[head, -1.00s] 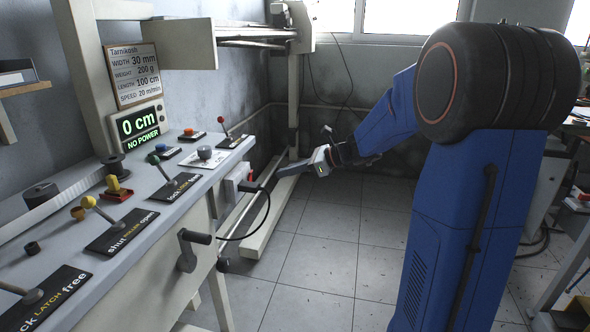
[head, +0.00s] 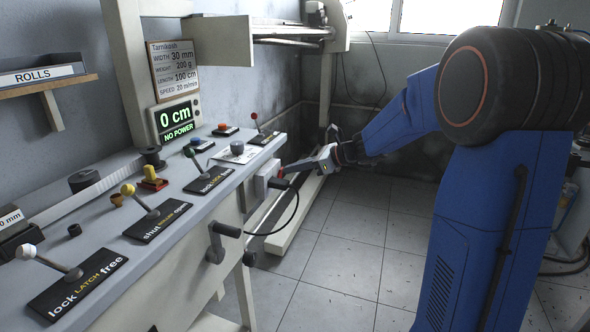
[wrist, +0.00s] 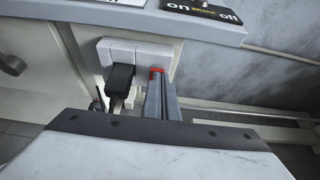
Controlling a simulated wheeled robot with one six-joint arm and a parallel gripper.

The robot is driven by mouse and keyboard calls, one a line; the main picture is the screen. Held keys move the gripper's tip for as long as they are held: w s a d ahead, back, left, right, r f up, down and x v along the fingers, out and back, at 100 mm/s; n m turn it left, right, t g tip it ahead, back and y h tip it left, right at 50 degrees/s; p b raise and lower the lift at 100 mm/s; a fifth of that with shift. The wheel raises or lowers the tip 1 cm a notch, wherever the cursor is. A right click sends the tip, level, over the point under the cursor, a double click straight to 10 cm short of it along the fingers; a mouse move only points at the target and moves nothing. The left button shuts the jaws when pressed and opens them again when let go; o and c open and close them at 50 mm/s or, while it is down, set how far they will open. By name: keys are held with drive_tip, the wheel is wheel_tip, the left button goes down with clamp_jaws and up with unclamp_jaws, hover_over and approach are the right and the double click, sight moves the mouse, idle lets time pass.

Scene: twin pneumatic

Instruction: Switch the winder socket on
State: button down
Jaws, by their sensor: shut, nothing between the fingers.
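The winder socket (head: 262,182) is a pale box on the front side of the bench, with a black plug and cable in it. In the wrist view the white socket (wrist: 136,48) shows the black plug (wrist: 120,84) at left and a red switch (wrist: 157,70) at right. My gripper (head: 284,171) is shut and empty, reaching in from the right. In the wrist view my shut fingertips (wrist: 161,78) are right at the red switch and partly cover it; I cannot tell whether they touch. The display (head: 177,121) reads 0 cm, NO POWER.
The bench top (head: 100,226) carries several labelled levers and knobs. A crank handle (head: 222,240) sticks out of the bench front. The plug's black cable (head: 292,212) loops below the socket. The tiled floor (head: 330,265) between bench and my body is clear.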

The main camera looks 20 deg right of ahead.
drive_tip(key=shift+w+a+r+g+h, duration=0.3)
drive_tip(key=shift+a+h, duration=0.05)
drive_tip(key=shift+h, duration=0.15)
drive_tip(key=shift+r, duration=0.1)
drive_tip(key=shift+r, duration=0.75)
